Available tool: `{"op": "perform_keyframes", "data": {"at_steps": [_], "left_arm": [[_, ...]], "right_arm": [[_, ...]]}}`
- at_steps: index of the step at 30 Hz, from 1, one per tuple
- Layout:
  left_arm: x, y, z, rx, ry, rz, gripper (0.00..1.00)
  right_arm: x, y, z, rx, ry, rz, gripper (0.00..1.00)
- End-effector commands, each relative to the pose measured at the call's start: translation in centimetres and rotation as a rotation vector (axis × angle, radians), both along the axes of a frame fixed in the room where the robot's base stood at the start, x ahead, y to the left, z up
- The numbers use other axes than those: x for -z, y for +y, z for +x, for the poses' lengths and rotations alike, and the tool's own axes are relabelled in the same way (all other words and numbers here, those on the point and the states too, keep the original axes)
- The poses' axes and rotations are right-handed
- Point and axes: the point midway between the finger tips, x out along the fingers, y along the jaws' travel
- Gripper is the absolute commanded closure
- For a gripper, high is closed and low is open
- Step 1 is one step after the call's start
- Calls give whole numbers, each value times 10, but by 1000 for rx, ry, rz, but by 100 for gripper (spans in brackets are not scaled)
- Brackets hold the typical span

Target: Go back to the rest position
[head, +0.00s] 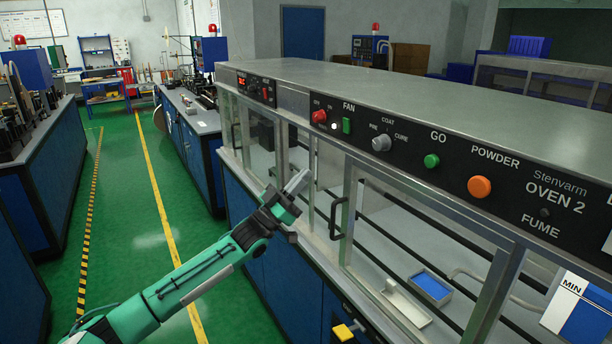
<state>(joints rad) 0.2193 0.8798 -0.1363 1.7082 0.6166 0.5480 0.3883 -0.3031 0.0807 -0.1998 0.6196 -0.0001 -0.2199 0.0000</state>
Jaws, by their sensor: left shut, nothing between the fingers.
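My left gripper (297,181) is at the end of the green arm that comes in from the lower left. Its fingers are shut and hold nothing. It is in front of the glass front of the oven cabinet (400,90), left of a dark door handle (337,218). I cannot tell whether it touches the cabinet. My right gripper is not in view.
The cabinet's panel carries a green GO button (431,161), an orange POWDER knob (480,187) and a FAN switch (347,125). Inside lies a tray with blue contents (432,286). A yellow knob (343,332) sits low in front. Green floor (130,220) is clear at left.

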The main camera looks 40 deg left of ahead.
Motion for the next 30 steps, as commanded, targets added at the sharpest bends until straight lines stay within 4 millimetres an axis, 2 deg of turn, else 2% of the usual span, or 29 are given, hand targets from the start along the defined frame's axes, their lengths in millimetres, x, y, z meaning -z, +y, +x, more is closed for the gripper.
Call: {"op": "perform_keyframes", "data": {"at_steps": [16, 20, 23, 26, 27, 29, 30], "left_arm": [[0, 0, 0, 0, 0, 0, 100], [18, 3, 5, -20, 32, 1, 100], [61, 12, 16, -70, 111, 7, 100], [129, 22, 28, -140, 237, 21, 100], [161, 26, 30, -169, 293, 30, 100], [207, 30, 31, -208, 379, 45, 100], [238, 32, 30, -233, 435, 56, 100]], "right_arm": [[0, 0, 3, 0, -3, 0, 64], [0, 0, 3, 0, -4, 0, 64], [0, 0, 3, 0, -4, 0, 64], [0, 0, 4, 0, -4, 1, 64], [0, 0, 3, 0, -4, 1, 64], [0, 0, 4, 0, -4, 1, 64], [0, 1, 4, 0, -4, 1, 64]]}}
